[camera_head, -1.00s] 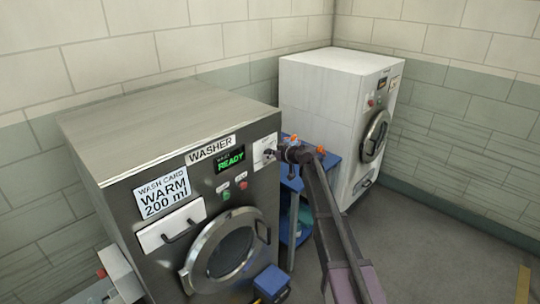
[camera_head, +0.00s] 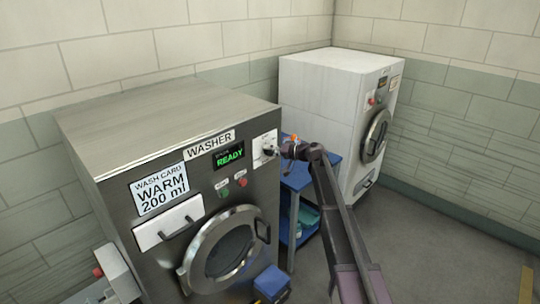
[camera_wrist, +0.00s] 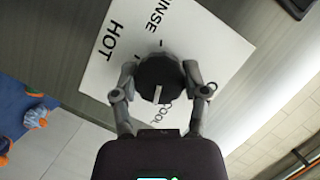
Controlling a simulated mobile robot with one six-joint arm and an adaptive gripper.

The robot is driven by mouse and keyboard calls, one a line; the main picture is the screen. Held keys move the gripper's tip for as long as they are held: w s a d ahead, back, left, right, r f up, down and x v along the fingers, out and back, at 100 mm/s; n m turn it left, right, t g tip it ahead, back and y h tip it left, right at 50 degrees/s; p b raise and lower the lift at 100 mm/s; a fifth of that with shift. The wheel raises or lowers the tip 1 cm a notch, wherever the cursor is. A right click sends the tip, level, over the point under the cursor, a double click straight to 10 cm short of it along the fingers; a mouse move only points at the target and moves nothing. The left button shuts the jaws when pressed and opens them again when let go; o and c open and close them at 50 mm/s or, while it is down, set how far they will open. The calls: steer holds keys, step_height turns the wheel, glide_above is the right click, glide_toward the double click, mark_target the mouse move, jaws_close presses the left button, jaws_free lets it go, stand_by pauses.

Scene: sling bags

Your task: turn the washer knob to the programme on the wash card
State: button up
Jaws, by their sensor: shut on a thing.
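The steel washer (camera_head: 150,115) stands at left in the head view. Its wash card (camera_head: 160,190) reads WARM, 200 ml. The white dial plate (camera_head: 260,140) is at the upper right of its front. In the wrist view the dark round knob (camera_wrist: 158,70) sits on the plate (camera_wrist: 218,50), with HOT, RINSE and part of COOL readable; WARM is not visible. The knob's pale pointer mark points down the picture, towards COOL. My gripper (camera_wrist: 160,82) is shut on the knob, one finger on each side. In the head view my gripper (camera_head: 279,150) reaches the plate from the right.
The washer's display (camera_head: 229,156) reads READY, above a red and a green button. The drawer (camera_head: 168,222) and round door (camera_head: 222,245) look closed. A blue cart (camera_head: 297,178) and a white machine (camera_head: 320,90) stand to the right, behind my arm.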

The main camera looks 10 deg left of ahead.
steer(key=m+y+b, duration=0.1)
steer(key=m, duration=0.1)
steer(key=m+y+b, duration=0.1)
steer(key=m+b, duration=0.1)
steer(key=shift+f+m, duration=0.2)
steer(key=shift+m, duration=0.1)
steer(key=shift+r+m+y+b, duration=0.15)
steer(key=shift+m+y+b, duration=0.8)
steer(key=shift+m, duration=0.95)
steer(key=o, duration=1.1)
steer(key=shift+o, duration=0.2)
steer(key=shift+r+n+h, duration=0.15)
steer(key=shift+n+h, duration=0.15)
steer(key=shift+h, duration=0.05)
